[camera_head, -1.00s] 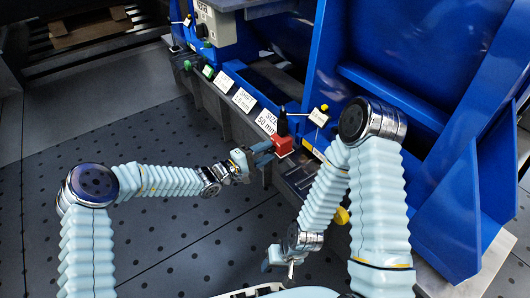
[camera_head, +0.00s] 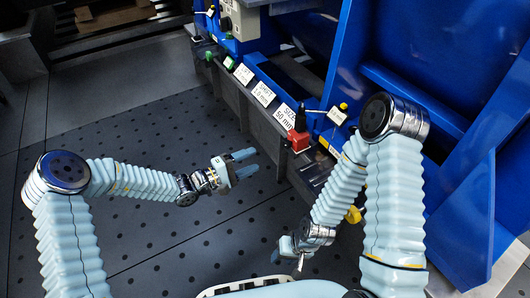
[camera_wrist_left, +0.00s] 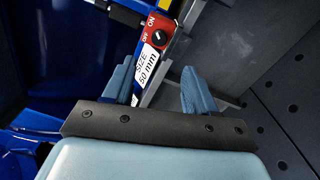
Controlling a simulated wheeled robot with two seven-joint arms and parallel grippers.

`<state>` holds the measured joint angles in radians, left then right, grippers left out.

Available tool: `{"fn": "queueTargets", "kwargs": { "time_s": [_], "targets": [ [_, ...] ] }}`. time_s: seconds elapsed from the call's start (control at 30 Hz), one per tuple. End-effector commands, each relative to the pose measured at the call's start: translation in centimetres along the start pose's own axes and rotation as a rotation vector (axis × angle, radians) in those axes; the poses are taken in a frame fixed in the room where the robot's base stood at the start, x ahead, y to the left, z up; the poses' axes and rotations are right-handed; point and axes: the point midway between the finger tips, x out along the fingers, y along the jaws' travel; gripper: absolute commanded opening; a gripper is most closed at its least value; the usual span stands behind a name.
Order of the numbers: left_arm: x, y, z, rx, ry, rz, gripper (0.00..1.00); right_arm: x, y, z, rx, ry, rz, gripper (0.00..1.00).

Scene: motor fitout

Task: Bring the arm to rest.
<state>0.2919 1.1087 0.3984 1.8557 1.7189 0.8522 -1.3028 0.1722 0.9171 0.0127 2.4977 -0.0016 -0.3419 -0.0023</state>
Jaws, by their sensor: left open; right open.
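My left gripper (camera_head: 243,163) is open and empty in the head view, above the dotted floor and left of the grey ledge. In the left wrist view its two blue fingers (camera_wrist_left: 160,90) stand apart with nothing between them. Beyond them is a red switch block (camera_wrist_left: 158,35) marked ON and OFF, with a "SIZE 50 mm" label (camera_wrist_left: 148,66). My right gripper (camera_head: 287,252) is low in the head view, pointing down near my base, and is open. Its fingers are small and partly hidden there.
The blue machine frame (camera_head: 390,65) fills the right and back. The dotted floor (camera_head: 130,130) at left is clear.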

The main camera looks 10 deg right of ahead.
Motion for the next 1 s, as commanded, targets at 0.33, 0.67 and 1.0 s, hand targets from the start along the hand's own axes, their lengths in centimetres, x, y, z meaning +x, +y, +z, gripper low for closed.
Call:
{"fn": "queueTargets", "kwargs": {
  "time_s": [0.33, 0.67, 1.0],
  "targets": [
    [-1.9, 0.0, 0.0, 0.0, 0.0, 0.0, 0.57, -0.2, 0.0, 0.0, 0.0, 0.001, 0.001, 0.43],
    [-1.9, 0.0, 0.0, 0.0, 0.0, 0.0, 0.57, -0.2, 0.0, 0.0, 0.0, 0.001, 0.001, 0.43],
    [-6.8, -8.0, 9.3, -0.077, -0.203, -0.517, 0.57, -3.7, -1.5, 0.0, -0.003, 0.001, 0.0, 0.43]
  ]
}}
